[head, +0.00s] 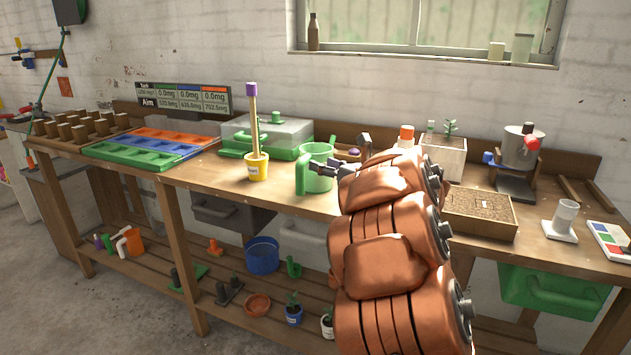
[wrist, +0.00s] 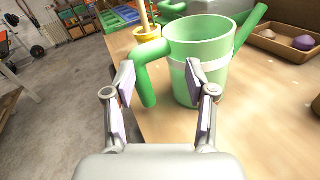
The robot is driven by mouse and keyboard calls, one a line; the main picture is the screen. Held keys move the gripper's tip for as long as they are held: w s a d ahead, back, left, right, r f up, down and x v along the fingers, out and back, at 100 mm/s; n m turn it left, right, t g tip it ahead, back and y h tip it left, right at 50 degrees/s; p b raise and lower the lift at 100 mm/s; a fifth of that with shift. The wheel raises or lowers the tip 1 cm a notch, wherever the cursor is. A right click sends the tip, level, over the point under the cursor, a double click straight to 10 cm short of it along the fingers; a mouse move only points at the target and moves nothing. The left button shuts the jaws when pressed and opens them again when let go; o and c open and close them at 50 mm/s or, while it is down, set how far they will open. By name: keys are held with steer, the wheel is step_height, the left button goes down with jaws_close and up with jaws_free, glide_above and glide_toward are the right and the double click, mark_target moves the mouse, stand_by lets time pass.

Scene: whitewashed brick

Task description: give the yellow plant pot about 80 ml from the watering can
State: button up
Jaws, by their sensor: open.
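The watering can (head: 318,181) is a green see-through cup with a solid green handle and spout, upright on the bench. It also shows in the wrist view (wrist: 208,42), with its handle (wrist: 147,75) on the left. The yellow plant pot (head: 257,170) stands left of the can, with a tall purple-topped stick upright in it. In the wrist view, the pot (wrist: 148,34) is partly hidden behind the handle. My gripper (wrist: 160,72) is open and empty, facing the can. The handle appears between the fingers, nearer the left one; contact cannot be told.
A green tray with a clear lid (head: 268,137) stands behind the pot. Coloured seed trays (head: 150,147) lie at the left. A soil box (head: 480,213), a planter (head: 443,159) and a small cylinder (head: 565,218) stand at the right. Bare bench lies around the pot.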

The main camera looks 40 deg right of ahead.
mark_target(300, 173)
steer(key=f+n+y, duration=0.1)
steer(key=f, duration=0.1)
steer(key=s+a+f+n+y+b, duration=0.1)
steer(key=shift+n+y, duration=0.3)
steer(key=shift+s+a+f+n+y, duration=0.15)
steer(key=shift+a+f+n+y, duration=0.15)
steer(key=shift+n, duration=0.2)
steer(key=shift+x, duration=1.6)
steer(key=shift+a+f+p+x, duration=0.15)
steer(key=shift+p+x, duration=0.15)
steer(key=shift+x, duration=0.8)
steer(key=shift+a+f+p+x, duration=0.15)
steer(key=shift+p+x, duration=0.15)
steer(key=shift+x, duration=0.8)
steer(key=shift+s, duration=0.1)
jaws_close()
